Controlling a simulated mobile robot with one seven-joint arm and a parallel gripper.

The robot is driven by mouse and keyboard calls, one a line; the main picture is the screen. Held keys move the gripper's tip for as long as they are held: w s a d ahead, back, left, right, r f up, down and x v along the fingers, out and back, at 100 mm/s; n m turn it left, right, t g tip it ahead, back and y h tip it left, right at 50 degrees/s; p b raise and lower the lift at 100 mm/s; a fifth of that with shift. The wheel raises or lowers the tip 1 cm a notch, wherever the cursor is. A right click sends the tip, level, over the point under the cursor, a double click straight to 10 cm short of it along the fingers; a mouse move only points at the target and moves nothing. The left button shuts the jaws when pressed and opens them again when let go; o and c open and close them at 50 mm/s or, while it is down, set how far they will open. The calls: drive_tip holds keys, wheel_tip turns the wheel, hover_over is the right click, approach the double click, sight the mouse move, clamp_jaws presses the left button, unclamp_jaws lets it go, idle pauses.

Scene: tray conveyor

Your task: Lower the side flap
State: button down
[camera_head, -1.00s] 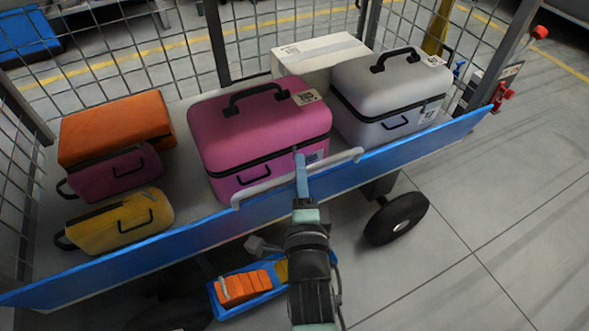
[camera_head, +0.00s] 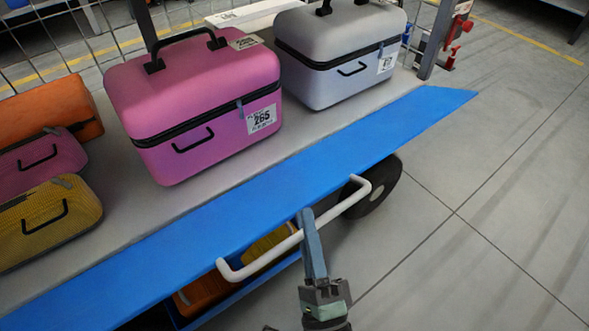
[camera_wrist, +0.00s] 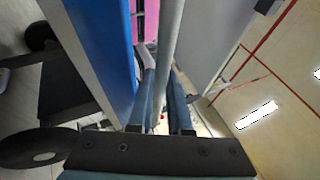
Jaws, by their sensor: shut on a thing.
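The blue side flap (camera_head: 330,163) runs along the near edge of the luggage cart and is tilted outward, its broad face showing. A white bar handle (camera_head: 358,200) is fixed to its outer side. My gripper (camera_head: 306,222) is shut on the handle near its middle. In the wrist view, the handle (camera_wrist: 171,40) passes between my two fingers (camera_wrist: 165,95), with the blue flap (camera_wrist: 103,40) beside it on the left.
A pink case (camera_head: 190,100) and a grey case (camera_head: 340,50) stand on the cart deck behind the flap. Orange, magenta and yellow bags (camera_head: 50,220) sit at the left. A cart wheel (camera_head: 380,185) and a blue bin (camera_head: 270,272) are below the flap. The floor at right is clear.

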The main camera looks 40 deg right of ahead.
wheel_tip(320, 180, down, 8)
drive_tip(key=s+m+t+h+b, duration=0.1)
drive_tip(key=s+b, duration=0.1)
drive_tip(key=b, duration=0.5)
drive_tip(key=shift+f, duration=0.35)
drive_tip(key=c, duration=0.9)
unclamp_jaws()
drive_tip(key=shift+o, duration=0.3)
drive_tip(key=p+v, duration=0.4)
drive_tip(key=v, duration=0.9)
